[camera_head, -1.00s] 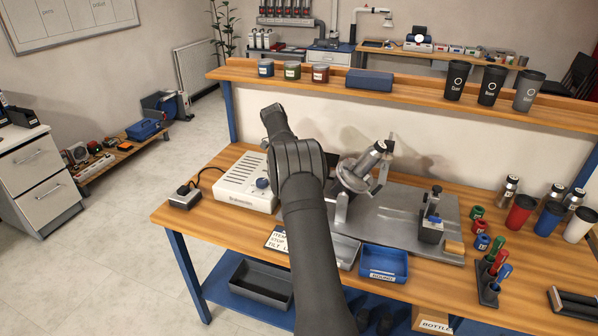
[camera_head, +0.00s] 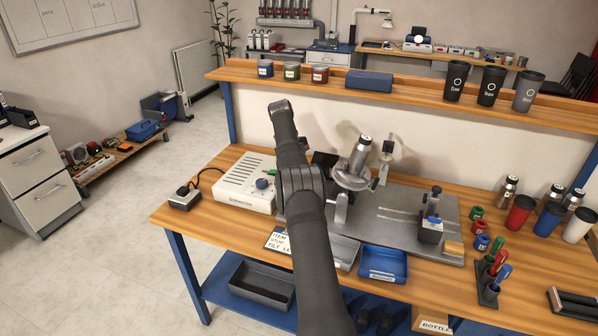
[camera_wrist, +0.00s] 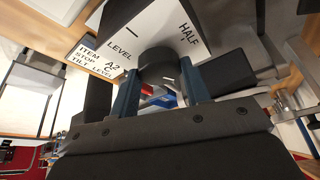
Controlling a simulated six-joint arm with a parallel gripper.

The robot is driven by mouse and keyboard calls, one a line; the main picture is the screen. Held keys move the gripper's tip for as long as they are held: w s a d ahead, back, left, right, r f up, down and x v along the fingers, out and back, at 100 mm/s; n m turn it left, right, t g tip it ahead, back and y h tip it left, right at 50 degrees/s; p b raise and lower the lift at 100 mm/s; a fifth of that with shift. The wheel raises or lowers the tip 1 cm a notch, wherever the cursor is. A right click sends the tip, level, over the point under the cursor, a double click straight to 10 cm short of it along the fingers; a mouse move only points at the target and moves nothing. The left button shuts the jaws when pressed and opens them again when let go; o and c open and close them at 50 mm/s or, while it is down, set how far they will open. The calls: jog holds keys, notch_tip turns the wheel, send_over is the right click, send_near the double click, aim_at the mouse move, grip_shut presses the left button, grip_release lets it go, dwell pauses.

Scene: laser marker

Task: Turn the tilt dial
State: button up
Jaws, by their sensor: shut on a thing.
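In the wrist view my gripper (camera_wrist: 160,76) has its two blue fingers closed on the sides of the dark round tilt dial (camera_wrist: 157,62). The dial sits on a pale panel (camera_wrist: 150,25) with marks labelled LEVEL and HALF. I cannot tell which mark the dial points to. In the head view my arm hides the gripper and the dial. A silver bottle (camera_head: 360,155) with a dark cap stands in the metal tilting fixture (camera_head: 352,180), leaning slightly right.
The white laser box (camera_head: 246,182) stands left of my arm. A blue tray (camera_head: 383,263) lies at the bench's front, and a grey plate with a small clamp (camera_head: 431,226) is to the right. Cups, bottles and a pen holder (camera_head: 489,290) fill the right end.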

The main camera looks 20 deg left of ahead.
dwell(0.3)
jog(key=o, duration=1)
jog(key=r+n, duration=0.1)
jog(key=n, duration=0.1)
jog(key=r+n+y, duration=0.1)
jog(key=shift+w+d+n+t, duration=0.2)
jog(key=shift+n+t, duration=0.1)
jog(key=shift+n, duration=0.1)
jog(key=r+n+y, duration=0.1)
jog(key=r+n, duration=0.1)
jog(key=n, duration=0.2)
jog(key=d+r+n+t+y, duration=0.1)
jog(key=r+n, duration=0.1)
jog(key=n, duration=0.2)
jog(key=r+n+y, duration=0.1)
jog(key=r+n, duration=0.1)
jog(key=n, duration=0.2)
jog(key=shift+s+d+r+n+t, duration=0.3)
jog(key=shift+s+d+t, duration=0.1)
jog(key=s+d+r+n+t+y, duration=0.25)
jog(key=s+r+n, duration=0.35)
jog(key=n, duration=0.9)
jog(key=shift+y, duration=0.55)
jog(key=x, duration=0.5)
jog(key=w+x, duration=0.1)
jog(key=x, duration=1)
jog(key=shift+w+d, duration=0.3)
jog(key=shift+d, duration=0.1)
